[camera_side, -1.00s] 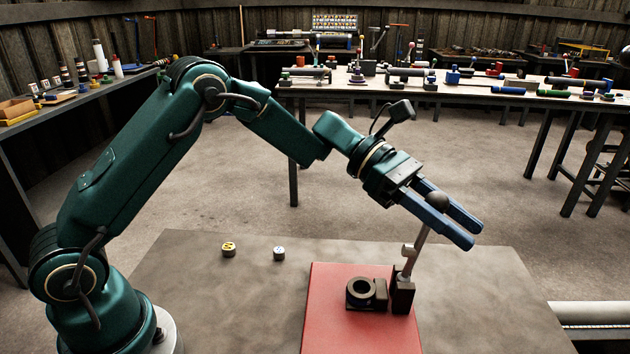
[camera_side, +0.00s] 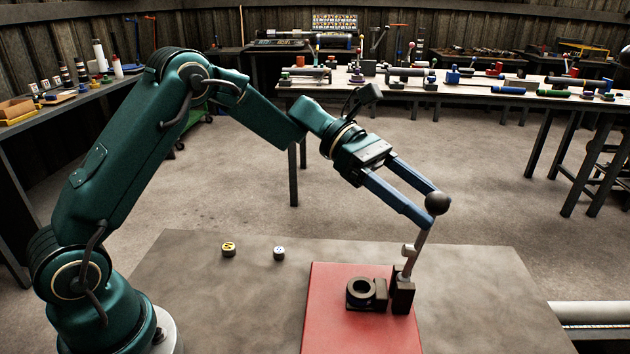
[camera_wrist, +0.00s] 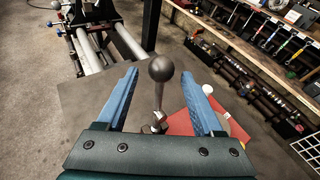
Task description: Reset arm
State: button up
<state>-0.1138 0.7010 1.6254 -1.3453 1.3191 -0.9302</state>
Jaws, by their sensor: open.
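My gripper (camera_side: 418,207) is open, with two blue fingers spread apart and nothing gripped between them. It hangs above the table near a lever with a dark ball knob (camera_side: 437,203). In the side view the knob overlaps the fingertips. In the wrist view the knob (camera_wrist: 161,68) shows between the two fingers (camera_wrist: 158,86), apart from both. The lever stands, slightly tilted, on a dark fixture (camera_side: 402,294) with a dark ring-shaped holder (camera_side: 362,292) beside it, both on a red plate (camera_side: 335,330).
A yellow-topped small cylinder (camera_side: 228,249) and a pale-topped one (camera_side: 279,253) stand on the grey table (camera_side: 200,290), left of the red plate. A long bench (camera_side: 440,88) with several tools is behind. The table's left part is otherwise clear.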

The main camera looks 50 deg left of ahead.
jog(key=shift+s+f+m+y, duration=0.35)
jog(key=shift+m+y, duration=0.05)
jog(key=shift+y, duration=0.2)
jog(key=s+a+m+t+y, duration=0.1)
jog(key=s+a+m+y, duration=0.5)
jog(key=s+m, duration=0.4)
jog(key=s+a+f+m+t+y, duration=0.1)
jog(key=s+a+m+t+y, duration=0.1)
jog(key=s+a+m+y, duration=0.4)
jog(key=s+a+m, duration=0.1)
jog(key=s+m, duration=0.2)
jog(key=s, duration=0.2)
jog(key=shift+s+m+y, duration=0.15)
jog(key=shift+m+y, duration=0.25)
jog(key=shift+f, duration=0.1)
